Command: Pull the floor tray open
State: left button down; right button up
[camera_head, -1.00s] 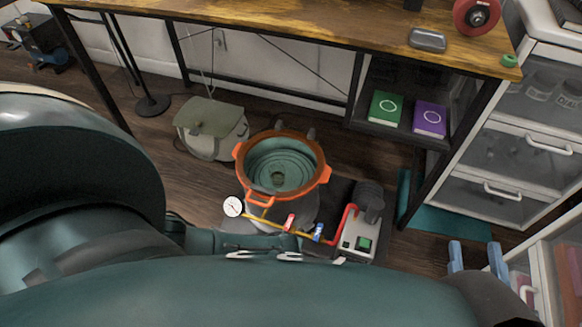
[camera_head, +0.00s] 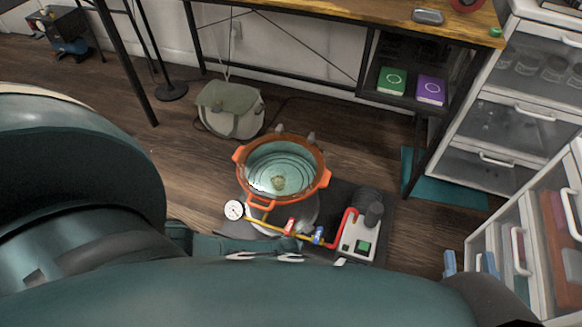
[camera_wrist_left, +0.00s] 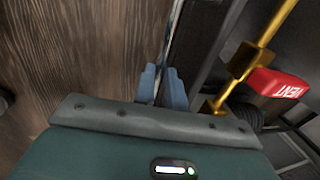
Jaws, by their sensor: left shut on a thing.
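The floor tray (camera_head: 384,250) is a dark flat slab on the wood floor, bearing an orange-rimmed pot (camera_head: 326,178) and a small pump (camera_head: 358,236). My left gripper (camera_wrist_left: 162,84) shows in the left wrist view, its blue fingers shut on a thin metal strip between the wood floor and a dark surface, seemingly the tray's edge. My left arm hides the tray's near side in the head view. My right gripper (camera_head: 468,263) shows its blue fingertips apart and empty, right of the pump; the rest of it is hidden behind my arm.
A yellow pipe with a gauge (camera_head: 234,210) and a red VENT tag (camera_wrist_left: 278,83) runs beside the pot. A canvas bag (camera_head: 230,108) sits behind. A workbench (camera_head: 340,14) stands at the back, drawer units (camera_head: 508,120) at right. Bare floor lies left of the pot.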

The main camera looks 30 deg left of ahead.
pick_arm(q)
jog(key=shift+s, duration=0.2)
pick_arm(e)
jog(key=shift+s, duration=0.15)
jog(key=shift+r, duration=0.15)
